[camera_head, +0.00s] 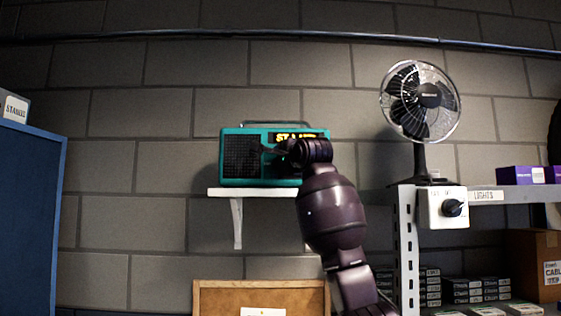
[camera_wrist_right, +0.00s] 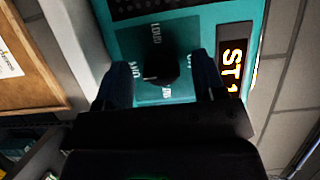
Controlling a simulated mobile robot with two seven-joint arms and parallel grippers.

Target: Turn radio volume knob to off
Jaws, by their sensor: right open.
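The teal radio (camera_head: 228,133) stands on a small white wall shelf in the head view, with a dark speaker grille on its left and a lit yellow display at upper right. My right gripper (camera_head: 278,149) is in front of the radio and hides part of its face. In the right wrist view, the black volume knob (camera_wrist_right: 162,67) sits on a teal panel with white labels around it, one reading LOUD. My open right gripper (camera_wrist_right: 160,75) has one finger on each side of the knob, with visible gaps. My left gripper is not in view.
The white shelf (camera_head: 222,192) is just below the radio. To the right, a metal rack (camera_head: 405,240) carries a fan (camera_head: 420,100) and a white switch box (camera_head: 435,217) with a black knob. A wooden-framed board (camera_head: 210,290) is below. The wall left of the radio is clear.

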